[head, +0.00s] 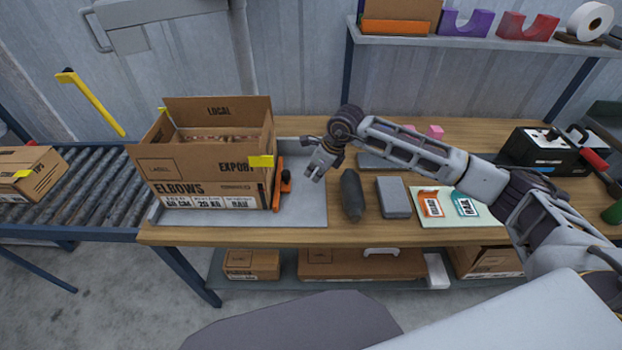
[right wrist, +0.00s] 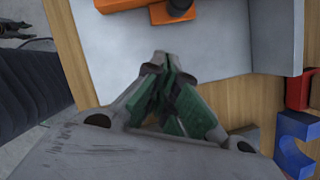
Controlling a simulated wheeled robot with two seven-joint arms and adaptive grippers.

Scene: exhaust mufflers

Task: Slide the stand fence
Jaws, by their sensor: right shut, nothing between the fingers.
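The stand fence is an orange and black piece (head: 282,183) on the grey stand plate (head: 305,210), upright close beside the right wall of the large ELBOWS carton (head: 205,165). Its orange end also shows at the top edge of the right wrist view (right wrist: 172,10), above the grey plate (right wrist: 225,45). My right gripper (head: 315,170) is a little to the right of the fence, over the plate, apart from it. In the right wrist view its green-padded fingers (right wrist: 167,80) are shut and empty. My left gripper does not show in the head view.
A dark cylinder (head: 351,194), a grey block (head: 394,197) and a card with orange and teal packets (head: 448,204) lie to the right on the wooden bench (head: 290,236). A roller conveyor (head: 85,205) adjoins at left. The plate's front right is clear.

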